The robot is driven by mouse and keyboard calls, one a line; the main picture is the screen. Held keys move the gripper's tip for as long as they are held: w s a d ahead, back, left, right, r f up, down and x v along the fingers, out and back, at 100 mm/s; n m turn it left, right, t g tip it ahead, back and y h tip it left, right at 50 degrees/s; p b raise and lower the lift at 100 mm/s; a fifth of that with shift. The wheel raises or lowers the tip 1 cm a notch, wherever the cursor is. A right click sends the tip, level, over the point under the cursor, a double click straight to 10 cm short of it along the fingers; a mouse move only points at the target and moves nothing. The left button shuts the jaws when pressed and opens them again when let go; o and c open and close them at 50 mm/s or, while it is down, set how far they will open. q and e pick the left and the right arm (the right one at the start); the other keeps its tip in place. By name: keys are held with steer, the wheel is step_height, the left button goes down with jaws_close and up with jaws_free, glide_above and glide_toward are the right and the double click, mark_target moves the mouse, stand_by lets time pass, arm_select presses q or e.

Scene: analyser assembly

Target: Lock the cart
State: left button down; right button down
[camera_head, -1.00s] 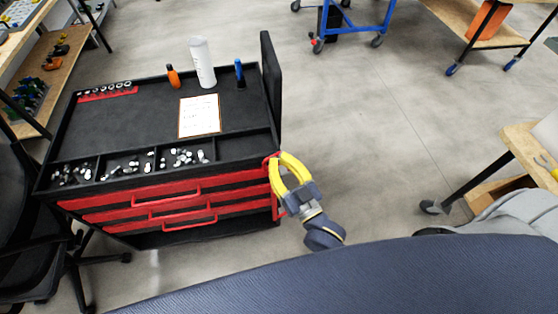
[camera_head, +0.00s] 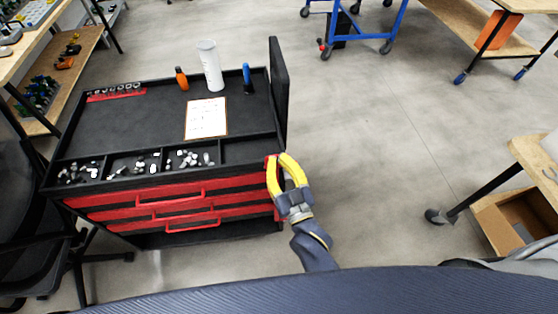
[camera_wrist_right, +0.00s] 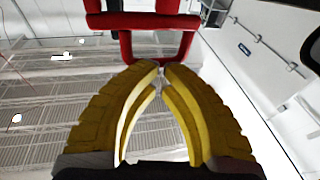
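The cart (camera_head: 150,117) has a black top and red drawers, and it stands at the left in the head view. My right gripper (camera_head: 276,158) is at the cart's front right corner, beside a red part there. In the right wrist view, a red U-shaped bar (camera_wrist_right: 126,46) is just beyond the fingertips (camera_wrist_right: 163,67). The yellow fingers curve in and their tips nearly meet at the bar's lower end. I cannot tell whether the tips touch or hold it. My left gripper is not in view.
On the cart are a white bottle (camera_head: 211,66), an orange bottle (camera_head: 181,79), a blue-handled item (camera_head: 248,78) and a paper sheet (camera_head: 206,118). A black panel (camera_head: 279,90) rises at its right side. A black chair (camera_head: 35,225) is at left. Open floor lies right of the cart.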

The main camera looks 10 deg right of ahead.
steer(key=s+a+v, duration=0.1)
steer(key=a+v, duration=0.2)
steer(key=v, duration=0.9)
steer(key=s+f+g, duration=0.3)
steer(key=s+f, duration=0.1)
steer(key=f, duration=0.9)
steer(key=s+d+f+n+g+h, duration=0.1)
steer(key=s+f+g, duration=0.35)
steer(key=f, duration=0.85)
steer(key=s+f+g, duration=0.3)
steer(key=s+f, duration=0.2)
steer(key=f, duration=0.8)
steer(key=s+d+f+g+h, duration=0.1)
steer(key=s+d+f+g, duration=0.2)
steer(key=s+d+f, duration=0.55)
steer(key=s+d+f+g+h, duration=0.2)
steer(key=s+d+f+g, duration=0.25)
steer(key=s+f, duration=0.6)
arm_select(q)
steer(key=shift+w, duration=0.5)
arm_select(e)
steer(key=w+d+f, duration=0.3)
steer(key=d, duration=0.3)
steer(key=shift+d+f+h, duration=0.25)
steer(key=shift+h, duration=0.15)
